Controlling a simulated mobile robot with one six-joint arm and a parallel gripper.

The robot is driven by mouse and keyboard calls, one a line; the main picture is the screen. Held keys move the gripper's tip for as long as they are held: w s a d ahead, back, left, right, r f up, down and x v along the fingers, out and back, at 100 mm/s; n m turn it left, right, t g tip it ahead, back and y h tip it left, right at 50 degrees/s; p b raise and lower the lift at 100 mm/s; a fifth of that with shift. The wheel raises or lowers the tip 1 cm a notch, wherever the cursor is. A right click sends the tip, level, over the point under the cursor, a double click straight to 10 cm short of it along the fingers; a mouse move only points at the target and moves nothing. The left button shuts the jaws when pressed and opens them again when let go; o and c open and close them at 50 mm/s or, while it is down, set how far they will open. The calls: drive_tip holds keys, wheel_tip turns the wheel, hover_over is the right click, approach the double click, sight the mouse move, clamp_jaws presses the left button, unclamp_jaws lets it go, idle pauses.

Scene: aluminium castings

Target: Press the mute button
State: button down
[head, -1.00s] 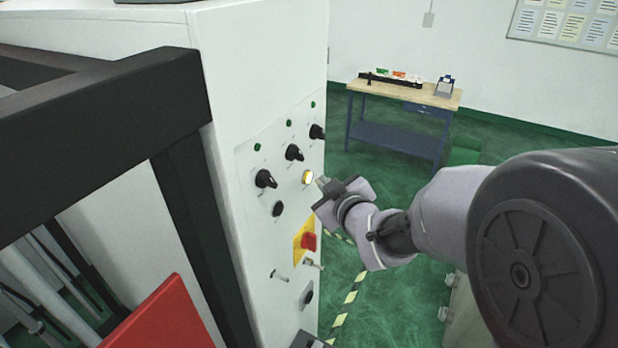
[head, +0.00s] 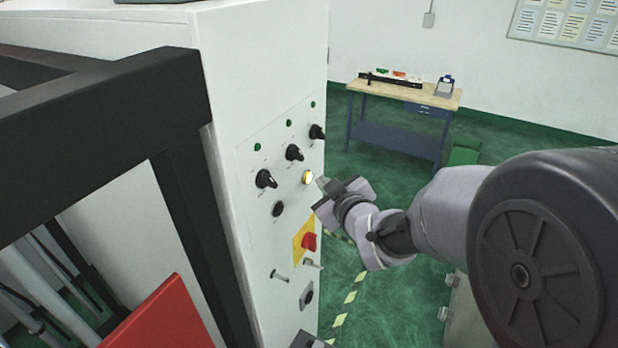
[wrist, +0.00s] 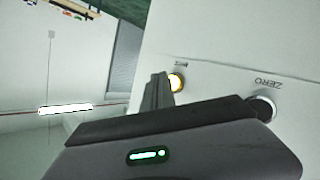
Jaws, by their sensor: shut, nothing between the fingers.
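The mute button (head: 307,177) is a round, lit yellow-white button on the white control panel, below the right-hand knobs. In the wrist view the lit button (wrist: 178,83) shows just right of my fingertips, with a small label above it that reads upside down. My gripper (head: 321,183) is shut and empty, its tip pointing left at the button from close by. In the wrist view the shut fingers (wrist: 160,88) partly cover the button's left edge. I cannot tell whether the tip touches it.
A black button (head: 278,208), labelled ZERO in the wrist view (wrist: 263,106), sits lower left. Black knobs (head: 294,153) are above. A red switch on a yellow plate (head: 304,241) and toggles (head: 279,276) are below. A black frame (head: 190,190) stands at left.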

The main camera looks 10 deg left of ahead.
drive_tip(key=shift+a+f, duration=0.1)
drive_tip(key=shift+a, duration=0.05)
drive_tip(key=shift+w+a+b, duration=0.15)
drive_tip(key=shift+a+b, duration=0.15)
drive_tip(key=shift+b, duration=0.25)
drive_tip(key=shift+w+a+b, duration=0.15)
drive_tip(key=shift+a+b, duration=0.25)
drive_tip(key=shift+b, duration=0.05)
idle(0.5)
drive_tip(key=shift+d, duration=0.1)
drive_tip(key=shift+s+d, duration=0.3)
drive_tip(key=shift+d, duration=0.4)
drive_tip(key=shift+s+d, duration=0.3)
drive_tip(key=shift+d, duration=0.5)
drive_tip(key=shift+s+d, duration=0.25)
drive_tip(key=shift+d, duration=0.5)
drive_tip(key=shift+s+d, duration=0.3)
drive_tip(key=shift+d, duration=0.5)
